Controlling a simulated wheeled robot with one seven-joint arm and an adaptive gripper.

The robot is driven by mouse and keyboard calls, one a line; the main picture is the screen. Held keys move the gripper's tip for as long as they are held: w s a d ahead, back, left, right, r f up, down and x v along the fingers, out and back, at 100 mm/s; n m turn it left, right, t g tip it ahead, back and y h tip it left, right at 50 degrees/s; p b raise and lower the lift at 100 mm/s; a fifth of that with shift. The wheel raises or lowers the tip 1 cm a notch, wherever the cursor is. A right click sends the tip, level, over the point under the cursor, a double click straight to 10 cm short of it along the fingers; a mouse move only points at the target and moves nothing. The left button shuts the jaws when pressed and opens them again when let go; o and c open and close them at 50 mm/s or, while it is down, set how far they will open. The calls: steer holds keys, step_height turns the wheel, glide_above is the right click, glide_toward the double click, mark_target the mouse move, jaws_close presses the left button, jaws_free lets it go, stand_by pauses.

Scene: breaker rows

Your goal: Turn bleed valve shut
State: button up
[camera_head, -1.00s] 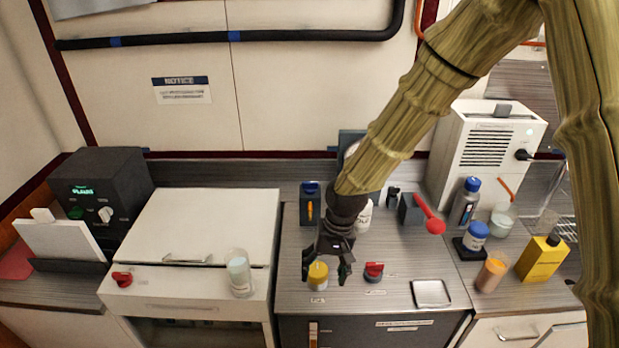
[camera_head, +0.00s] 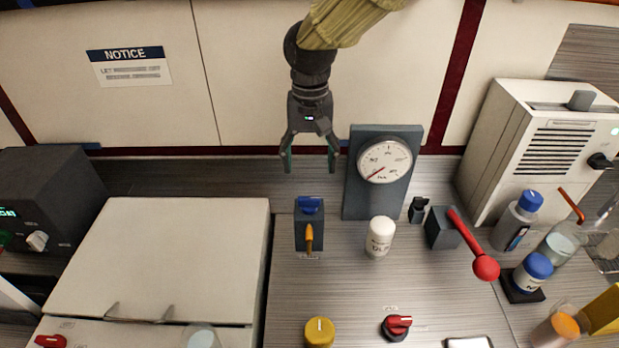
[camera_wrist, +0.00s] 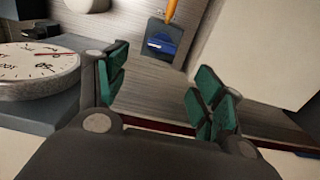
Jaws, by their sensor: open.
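A small dark block with a blue top and an orange lever (camera_head: 309,238) stands on the counter; the lever points toward the front. It also shows in the wrist view as a blue-marked block (camera_wrist: 160,40), beyond my fingers. A yellow round knob (camera_head: 319,332) and a red knob on a black base (camera_head: 397,327) sit nearer the front. No readable label shows which is the bleed valve. My gripper (camera_head: 310,162) is open and empty, pointing down, above and behind the orange-lever block and apart from it. Its green finger pads (camera_wrist: 162,88) are spread.
A round gauge (camera_head: 385,161) on a grey panel stands just right of my gripper. A white bottle (camera_head: 380,237) and a red-balled lever (camera_head: 485,267) stand right of the block. A white lidded unit (camera_head: 170,255) is left. Bare counter lies in front of the block.

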mark_target(309, 197)
step_height(309, 197, down, 8)
steer(key=shift+f+p, duration=0.2)
steer(key=shift+p, duration=0.8)
steer(key=shift+s+f, duration=0.3)
steer(key=shift+s, duration=0.35)
steer(key=shift+f, duration=0.2)
steer(key=shift+w+f, duration=0.35)
steer(key=shift+s+r, duration=0.15)
steer(key=shift+c, duration=0.4)
steer(key=shift+s, duration=0.1)
steer(key=c, duration=0.9)
